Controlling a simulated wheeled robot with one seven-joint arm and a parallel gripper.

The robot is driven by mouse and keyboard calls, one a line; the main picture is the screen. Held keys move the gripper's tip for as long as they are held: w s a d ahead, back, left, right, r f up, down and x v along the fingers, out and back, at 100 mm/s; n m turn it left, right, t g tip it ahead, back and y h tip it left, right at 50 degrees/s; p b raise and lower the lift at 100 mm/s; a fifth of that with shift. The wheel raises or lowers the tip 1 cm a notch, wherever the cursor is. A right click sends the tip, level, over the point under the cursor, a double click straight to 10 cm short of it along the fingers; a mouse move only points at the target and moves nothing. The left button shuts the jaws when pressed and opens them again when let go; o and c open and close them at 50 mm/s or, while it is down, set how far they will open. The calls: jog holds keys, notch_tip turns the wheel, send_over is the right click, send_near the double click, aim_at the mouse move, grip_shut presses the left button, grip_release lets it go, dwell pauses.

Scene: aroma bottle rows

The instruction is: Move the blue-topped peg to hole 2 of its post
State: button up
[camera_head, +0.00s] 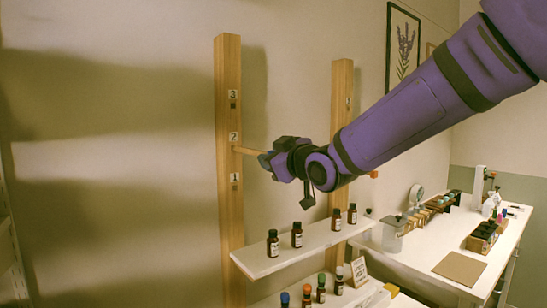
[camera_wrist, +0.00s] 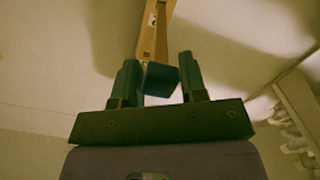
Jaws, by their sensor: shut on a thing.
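The left wooden post (camera_head: 229,75) carries labels 3, 2 and 1 from top to bottom. Dark holes show under labels 3 and 1. A wooden peg (camera_head: 246,150) meets this post just under label 2, where no dark hole shows; how deep it sits I cannot tell. My gripper (camera_head: 267,160) is at the peg's outer end, right of the post, and largely hides its top. In the wrist view, the peg's dark blue top (camera_wrist: 160,79) is between the two fingers of my gripper (camera_wrist: 160,76), shut on it. The post (camera_wrist: 153,35) rises behind it.
A second wooden post (camera_head: 342,90) stands to the right, with an orange knob (camera_head: 374,174) near it. Below my gripper, a white shelf (camera_head: 285,258) holds several brown bottles (camera_head: 297,234), with more bottles lower. A cluttered white counter (camera_head: 420,258) stands at right.

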jog(key=shift+x, duration=3)
jog(key=o, duration=1)
jog(key=shift+r, duration=0.1)
jog(key=v, duration=1)
jog(key=shift+s+d, duration=0.15)
jog(key=shift+s, duration=0.15)
